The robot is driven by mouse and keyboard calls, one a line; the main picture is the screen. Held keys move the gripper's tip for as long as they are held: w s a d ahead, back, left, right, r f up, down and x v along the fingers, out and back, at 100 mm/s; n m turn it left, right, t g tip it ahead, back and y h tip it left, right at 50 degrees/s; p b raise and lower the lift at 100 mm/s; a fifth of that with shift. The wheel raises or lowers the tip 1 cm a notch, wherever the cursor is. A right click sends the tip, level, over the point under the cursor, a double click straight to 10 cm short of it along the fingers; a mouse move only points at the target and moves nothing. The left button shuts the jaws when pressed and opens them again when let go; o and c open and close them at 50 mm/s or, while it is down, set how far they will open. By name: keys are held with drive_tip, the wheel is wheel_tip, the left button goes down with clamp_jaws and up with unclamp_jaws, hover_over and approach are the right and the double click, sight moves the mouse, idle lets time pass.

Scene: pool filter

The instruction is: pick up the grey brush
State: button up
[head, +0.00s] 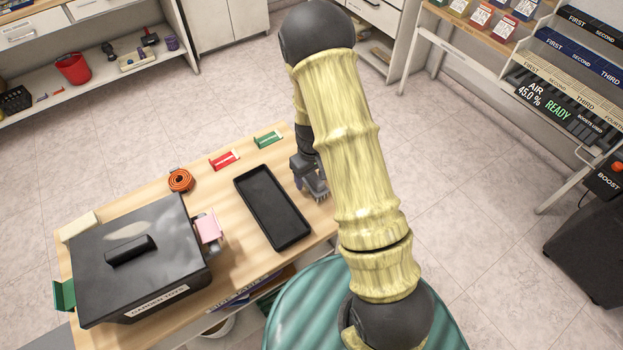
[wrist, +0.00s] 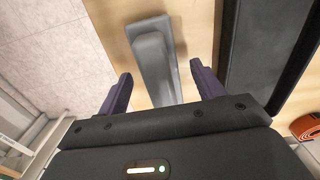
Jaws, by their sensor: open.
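The grey brush (wrist: 153,55) lies on the wooden table in the wrist view, its body running down between my gripper's two purple fingers. My gripper (wrist: 161,84) is open, with one finger on each side of the brush's line and visible gaps to both sides. How high the fingers are above the brush I cannot tell. In the head view my gripper (head: 311,186) is over the table's right end, just right of the black tray (head: 284,233). There my arm hides part of that area and the brush is hard to make out.
The tray's wall stands close to the right finger in the wrist view. A red holder (head: 224,160), a green holder (head: 268,139) and an orange coil (head: 180,181) lie along the back. A dark lidded box (head: 150,285) fills the table's left. Open floor lies right of the table.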

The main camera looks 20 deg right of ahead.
drive_tip(key=shift+f, duration=0.75)
drive_tip(key=c, duration=1.1)
drive_tip(key=shift+r, duration=0.15)
wheel_tip(320, 180, up, 10)
drive_tip(key=shift+f+b, duration=0.1)
drive_tip(key=shift+b, duration=0.2)
